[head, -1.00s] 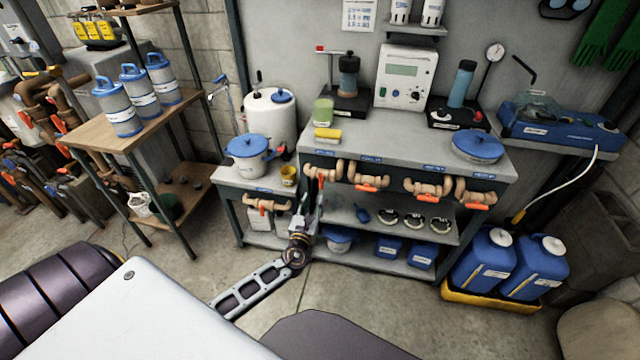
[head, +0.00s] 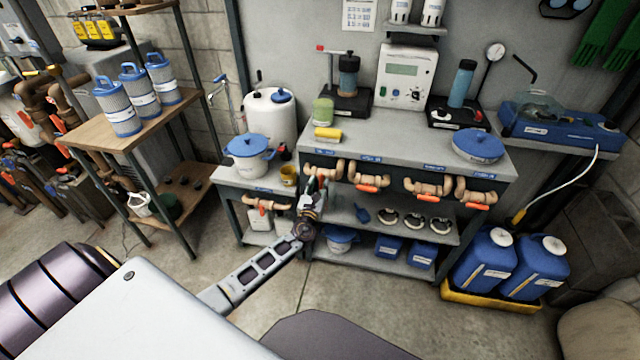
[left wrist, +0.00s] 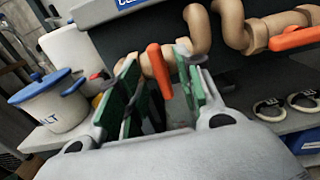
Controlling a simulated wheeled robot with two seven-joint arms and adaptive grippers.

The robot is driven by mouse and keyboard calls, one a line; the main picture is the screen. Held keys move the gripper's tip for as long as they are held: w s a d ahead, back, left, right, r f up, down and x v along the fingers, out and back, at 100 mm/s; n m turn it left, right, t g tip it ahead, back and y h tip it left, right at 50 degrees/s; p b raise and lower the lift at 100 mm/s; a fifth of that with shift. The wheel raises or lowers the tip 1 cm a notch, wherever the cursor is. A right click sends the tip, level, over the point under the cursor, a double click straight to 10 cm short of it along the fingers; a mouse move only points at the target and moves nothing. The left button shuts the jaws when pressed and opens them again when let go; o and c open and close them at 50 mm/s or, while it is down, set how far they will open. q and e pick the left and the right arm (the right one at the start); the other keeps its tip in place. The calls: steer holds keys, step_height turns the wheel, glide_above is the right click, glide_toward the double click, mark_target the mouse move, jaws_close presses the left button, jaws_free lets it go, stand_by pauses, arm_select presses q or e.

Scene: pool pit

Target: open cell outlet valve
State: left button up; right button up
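Several tan pipe valves with orange handles hang under the front edge of the grey workbench (head: 400,150); their blue labels are too small to read. The leftmost bench valve (head: 325,172) has an orange handle that hangs down in the left wrist view (left wrist: 160,72). My left gripper (head: 315,186) is at this valve. In the left wrist view its green-padded fingers (left wrist: 162,92) are spread on either side of that handle, with gaps showing. The neighbouring valve's orange handle (head: 368,188) lies level, also in the left wrist view (left wrist: 295,38). My right gripper is not in view.
A white pot with a blue lid (head: 248,152) stands on the low side table left of the gripper. The shelf below (head: 375,226) holds dark rings and a blue scoop. Blue jugs (head: 487,262) stand in a yellow tray at right. Floor ahead is clear.

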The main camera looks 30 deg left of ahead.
arm_select(q)
steer(key=shift+x, duration=1.1)
jaws_close()
